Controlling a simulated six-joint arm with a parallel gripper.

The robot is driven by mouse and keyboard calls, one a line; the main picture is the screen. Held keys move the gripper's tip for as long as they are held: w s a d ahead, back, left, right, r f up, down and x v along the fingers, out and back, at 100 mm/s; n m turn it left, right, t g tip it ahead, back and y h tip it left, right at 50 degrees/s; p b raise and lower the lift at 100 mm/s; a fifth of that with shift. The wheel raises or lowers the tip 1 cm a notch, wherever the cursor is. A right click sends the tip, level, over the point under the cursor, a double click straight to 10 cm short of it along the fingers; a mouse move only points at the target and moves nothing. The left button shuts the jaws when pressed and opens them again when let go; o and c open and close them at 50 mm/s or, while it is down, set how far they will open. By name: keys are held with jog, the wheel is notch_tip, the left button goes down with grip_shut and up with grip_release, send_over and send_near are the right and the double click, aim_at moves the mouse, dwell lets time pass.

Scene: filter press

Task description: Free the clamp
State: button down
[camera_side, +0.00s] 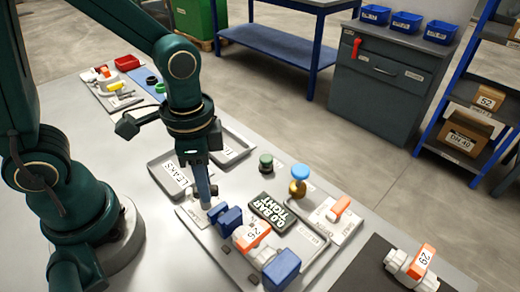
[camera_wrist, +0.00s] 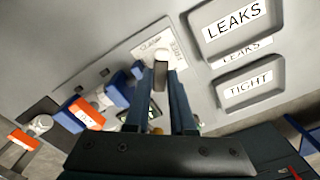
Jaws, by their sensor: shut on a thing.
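The clamp's white label plate (camera_wrist: 150,46), lettered CLAMP and FREE, lies under my fingertips in the wrist view. In the side view the plate (camera_side: 196,218) shows at the near left corner of the grey press tray (camera_side: 232,268). My gripper (camera_side: 206,203) reaches down onto it. In the wrist view my gripper (camera_wrist: 165,85) is shut on a dark upright piece, the clamp handle (camera_wrist: 161,76), near the FREE end of the plate. The fingers hide much of the handle. Blue press blocks (camera_side: 228,218) and a valve (camera_side: 250,235) tagged 26 with an orange handle stand beside it.
A black display (camera_side: 271,211) reads 0.0 BAR TIGHT. Close by stand a blue-topped knob (camera_side: 300,172) and a plate with an orange lever (camera_side: 340,208). The LEAKS tray (camera_side: 160,160) lies behind my gripper. Another valve (camera_side: 412,265) tagged 29 sits on a dark mat.

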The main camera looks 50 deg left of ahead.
jog(key=m, duration=0.5)
jog(key=shift+s+d+m, duration=0.1)
jog(key=shift+s+m, duration=0.05)
jog(key=shift+m, duration=0.15)
jog(key=m, duration=0.5)
jog(key=shift+s, duration=0.15)
jog(key=shift+m, duration=0.3)
jog(key=c, duration=0.8)
grip_release()
jog(key=shift+o, duration=0.2)
jog(key=shift+r, duration=0.1)
jog(key=shift+r, duration=2.5)
